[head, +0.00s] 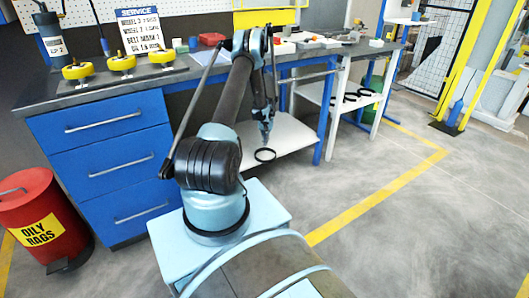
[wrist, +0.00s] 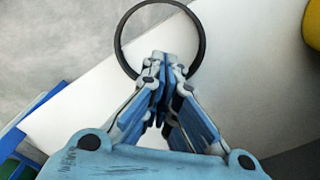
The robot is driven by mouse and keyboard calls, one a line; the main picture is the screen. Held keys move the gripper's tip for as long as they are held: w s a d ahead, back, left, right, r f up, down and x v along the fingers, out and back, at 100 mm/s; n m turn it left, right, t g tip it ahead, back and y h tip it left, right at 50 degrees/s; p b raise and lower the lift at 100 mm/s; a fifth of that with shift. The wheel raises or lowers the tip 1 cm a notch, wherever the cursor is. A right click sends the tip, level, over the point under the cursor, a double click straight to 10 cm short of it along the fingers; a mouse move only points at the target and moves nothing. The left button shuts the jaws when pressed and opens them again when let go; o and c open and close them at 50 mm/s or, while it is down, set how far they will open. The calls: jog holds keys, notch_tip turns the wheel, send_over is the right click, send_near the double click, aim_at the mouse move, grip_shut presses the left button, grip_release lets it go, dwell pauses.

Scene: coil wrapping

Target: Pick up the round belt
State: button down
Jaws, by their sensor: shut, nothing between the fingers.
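The round belt is a thin black ring (head: 265,155) near the front edge of the white lower shelf (head: 294,134) under the workbench. In the wrist view the belt (wrist: 201,40) lies just beyond my fingertips, partly over the shelf's edge in the picture. My gripper (head: 265,138) points down above the belt. In the wrist view its fingertips (wrist: 160,58) are together, with nothing between them, and overlap the near part of the ring. I cannot tell whether they touch it. The near part of the ring is hidden behind the fingers.
A dark bench top (head: 190,72) with yellow-wheeled parts (head: 121,63) stands above blue drawers (head: 110,160). More black rings (head: 358,95) lie on another white shelf at right. A red bin (head: 37,212) stands at left. The floor at right is clear.

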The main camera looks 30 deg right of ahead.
aim_at(265, 158)
notch_tip(265, 158, down, 9)
jog(key=shift+s+a+f, duration=0.35)
jog(key=shift+s+a, duration=1.05)
jog(key=shift+a, duration=0.05)
jog(key=shift+a, duration=0.1)
jog(key=shift+s+a, duration=0.5)
jog(key=shift+a, duration=0.1)
jog(key=shift+s, duration=0.3)
